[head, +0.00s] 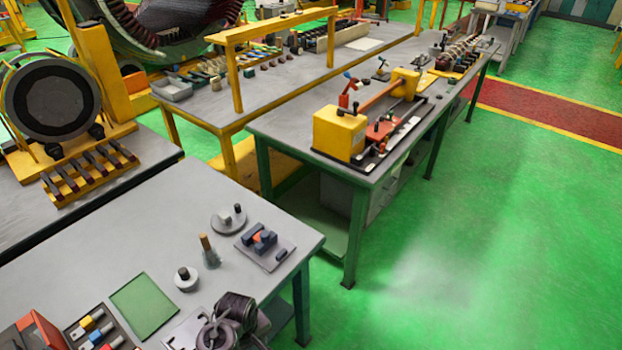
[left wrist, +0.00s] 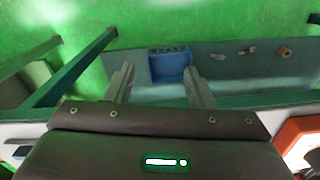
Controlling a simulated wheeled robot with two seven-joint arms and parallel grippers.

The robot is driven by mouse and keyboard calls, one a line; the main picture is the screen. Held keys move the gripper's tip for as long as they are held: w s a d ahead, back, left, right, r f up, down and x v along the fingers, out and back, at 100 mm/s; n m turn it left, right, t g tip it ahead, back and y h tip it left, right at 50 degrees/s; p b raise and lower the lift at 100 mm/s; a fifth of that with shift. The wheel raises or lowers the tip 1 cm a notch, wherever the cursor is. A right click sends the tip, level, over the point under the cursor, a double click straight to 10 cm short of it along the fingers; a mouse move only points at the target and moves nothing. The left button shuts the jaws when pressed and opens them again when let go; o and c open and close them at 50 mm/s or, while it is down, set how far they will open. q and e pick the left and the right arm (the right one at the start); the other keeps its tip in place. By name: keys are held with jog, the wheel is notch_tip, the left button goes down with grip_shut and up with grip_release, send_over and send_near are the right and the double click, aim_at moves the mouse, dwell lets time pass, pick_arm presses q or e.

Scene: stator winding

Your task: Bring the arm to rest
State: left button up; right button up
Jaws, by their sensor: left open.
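My left gripper (left wrist: 158,88) shows in the left wrist view with its two fingers apart and nothing between them. Beyond the fingertips is a grey-green surface with a blue bin (left wrist: 171,66) on it, seen between the fingers. The fingers look apart from the bin, but the distance is hard to judge. My right gripper is in neither view.
A grey table (head: 130,235) at the lower left holds a green mat (head: 145,305), small parts and a dark wire coil (head: 236,308). A green-legged bench (head: 290,125) carries a yellow-ended fixture (head: 340,132). Open green floor (head: 480,240) lies to the right.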

pick_arm(q)
jog(key=s+a+f+m+b, duration=0.25)
jog(key=s+f, duration=0.25)
jog(key=f, duration=0.7)
jog(key=s+a+f+m+b, duration=0.1)
jog(key=s+f+m+b, duration=0.3)
jog(key=f, duration=0.8)
jog(key=s+a+f+m+b, duration=0.2)
jog(key=s+f, duration=0.6)
jog(key=s, duration=0.3)
jog(key=s+a+f+m+b, duration=0.2)
jog(key=s+a+f+b, duration=0.1)
jog(key=s+f, duration=0.6)
jog(key=shift+s+a+t, duration=0.15)
jog(key=shift+s+t, duration=0.25)
jog(key=shift+s, duration=0.65)
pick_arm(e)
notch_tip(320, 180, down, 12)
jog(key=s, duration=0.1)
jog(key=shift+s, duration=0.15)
